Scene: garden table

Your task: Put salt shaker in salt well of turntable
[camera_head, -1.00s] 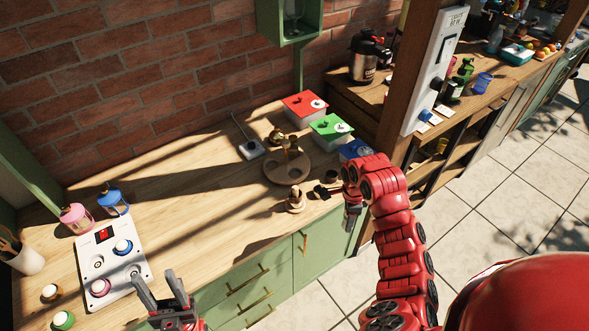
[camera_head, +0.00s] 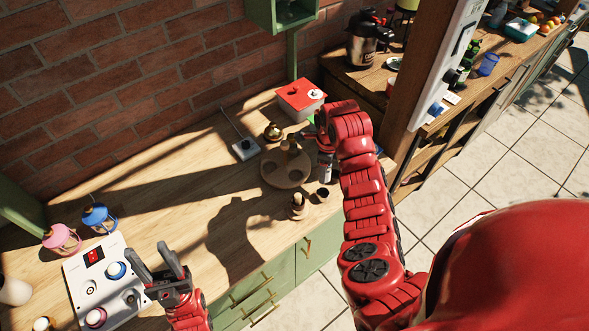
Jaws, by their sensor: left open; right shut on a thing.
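The round wooden turntable (camera_head: 270,178) lies on the counter, with dark round wells and a small wooden upright piece (camera_head: 290,146) at its back. My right gripper (camera_head: 309,133) is at the turntable's back right, below my red wrist. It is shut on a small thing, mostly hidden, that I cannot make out. A wooden shaker-like piece (camera_head: 297,207) stands in front of the turntable, beside a small dark-topped cup (camera_head: 322,194). I cannot tell which piece is the salt shaker. My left gripper (camera_head: 158,255) is open and empty at the counter's front left.
A red-lidded box (camera_head: 299,96) stands behind the turntable. A white button panel (camera_head: 92,285) and two small lanterns (camera_head: 62,239) are at left. The middle counter is clear.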

